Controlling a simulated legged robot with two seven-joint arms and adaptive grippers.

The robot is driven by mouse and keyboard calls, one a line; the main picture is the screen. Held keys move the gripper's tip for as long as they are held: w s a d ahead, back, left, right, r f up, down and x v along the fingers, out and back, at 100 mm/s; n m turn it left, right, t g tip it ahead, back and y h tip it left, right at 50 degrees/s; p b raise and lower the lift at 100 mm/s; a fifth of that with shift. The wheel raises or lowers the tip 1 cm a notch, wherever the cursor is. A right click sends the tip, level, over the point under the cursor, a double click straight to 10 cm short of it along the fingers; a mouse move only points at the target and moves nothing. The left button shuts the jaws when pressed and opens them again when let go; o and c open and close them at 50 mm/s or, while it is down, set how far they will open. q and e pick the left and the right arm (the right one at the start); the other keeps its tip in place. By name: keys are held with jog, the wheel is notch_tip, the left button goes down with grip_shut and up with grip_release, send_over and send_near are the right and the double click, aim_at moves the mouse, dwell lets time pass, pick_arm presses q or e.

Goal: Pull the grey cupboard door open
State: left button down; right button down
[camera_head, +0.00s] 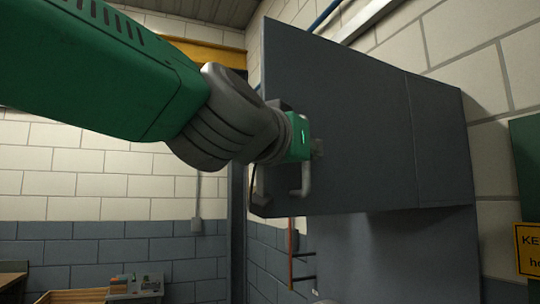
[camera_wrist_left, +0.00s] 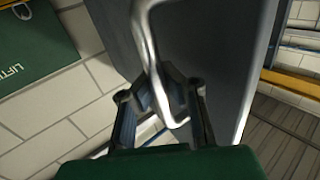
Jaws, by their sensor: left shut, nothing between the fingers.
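The grey cupboard door (camera_head: 355,110) is a large flat panel on the wall cupboard in the head view. A pale bar handle (camera_head: 306,178) shows near its lower left. My left gripper (camera_head: 316,148) is right at the panel, beside the handle, and its fingertips are partly hidden. In the left wrist view the bent metal handle (camera_wrist_left: 147,35) passes close in front of the shut fingers (camera_wrist_left: 164,76), which grip nothing. The door's panel (camera_wrist_left: 207,45) fills the middle there. I cannot tell how far the door stands open. My right gripper is not in view.
A green sign (camera_wrist_left: 35,40) is on the white brick wall at left in the wrist view. In the head view a yellow sign (camera_head: 530,250) is at the far right. A wooden box (camera_head: 75,296) and small items are at lower left.

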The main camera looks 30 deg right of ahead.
pick_arm(q)
jog(key=shift+w+f, duration=0.1)
jog(key=shift+w, duration=0.05)
jog(key=c, duration=1.8)
grip_release()
jog(key=shift+a, duration=0.1)
jog(key=shift+c, duration=0.2)
jog(key=shift+o, duration=1.3)
jog(key=shift+a, duration=0.65)
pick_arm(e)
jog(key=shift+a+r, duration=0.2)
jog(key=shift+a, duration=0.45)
